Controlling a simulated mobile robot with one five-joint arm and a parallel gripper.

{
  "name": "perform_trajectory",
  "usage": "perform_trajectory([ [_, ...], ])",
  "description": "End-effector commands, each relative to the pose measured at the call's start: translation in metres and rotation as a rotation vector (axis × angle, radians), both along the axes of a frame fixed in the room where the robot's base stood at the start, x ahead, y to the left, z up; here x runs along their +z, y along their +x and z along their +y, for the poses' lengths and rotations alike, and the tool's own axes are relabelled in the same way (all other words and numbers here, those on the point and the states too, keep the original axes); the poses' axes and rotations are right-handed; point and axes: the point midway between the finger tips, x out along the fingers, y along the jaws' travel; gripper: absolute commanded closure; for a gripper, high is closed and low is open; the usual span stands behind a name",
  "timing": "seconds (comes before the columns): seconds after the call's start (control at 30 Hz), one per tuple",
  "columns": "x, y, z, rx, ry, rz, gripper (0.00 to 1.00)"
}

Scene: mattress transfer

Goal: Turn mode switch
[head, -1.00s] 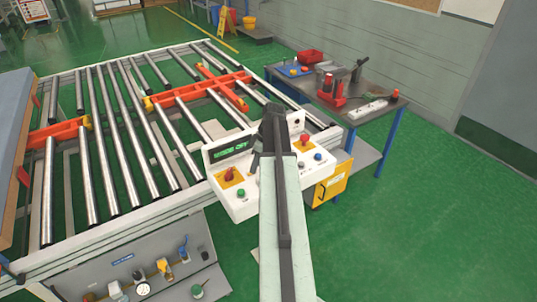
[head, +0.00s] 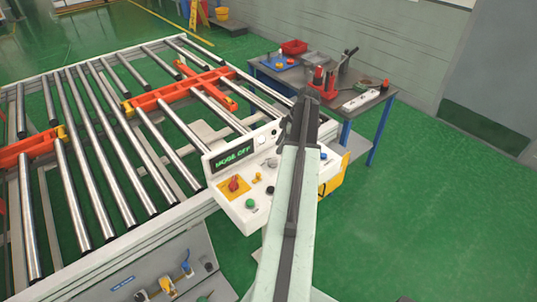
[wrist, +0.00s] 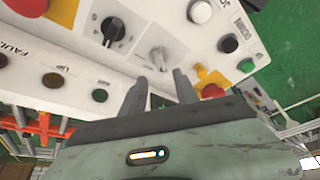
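The white control panel (head: 228,200) stands at the right end of the roller bed. Its display (head: 233,153) reads "MODE OFF" in green. In the wrist view a silver switch (wrist: 159,57) lies just beyond my fingertips, and a black rotary knob (wrist: 112,30) is to its left. I cannot tell from the labels which one is the mode switch. My gripper (wrist: 160,78) is open, with a gap between its two dark fingers and nothing visible between them. In the head view my gripper (head: 303,110) is over the panel and hides part of it.
A red emergency knob on a yellow plate (head: 235,184) and a green button (head: 250,203) are on the panel's left part. Another red knob (wrist: 212,91) is right of my fingers. A workbench (head: 357,112) with tools stands behind. Green floor on the right is clear.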

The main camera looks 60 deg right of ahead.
Motion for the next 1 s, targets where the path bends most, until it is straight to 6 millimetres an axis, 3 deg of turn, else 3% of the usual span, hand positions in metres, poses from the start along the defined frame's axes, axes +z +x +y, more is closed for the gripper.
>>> perform_trajectory([
  [0.27, -0.017, -0.001, 0.000, -0.009, 0.000, 0.000, 0.64],
  [0.6, -0.070, 0.015, 0.009, -0.012, 0.000, 0.000, 0.64],
  [0.93, -0.072, 0.017, 0.011, -0.014, 0.000, 0.000, 0.64],
  [1.0, -0.072, 0.017, 0.011, -0.014, 0.000, 0.000, 0.83],
])
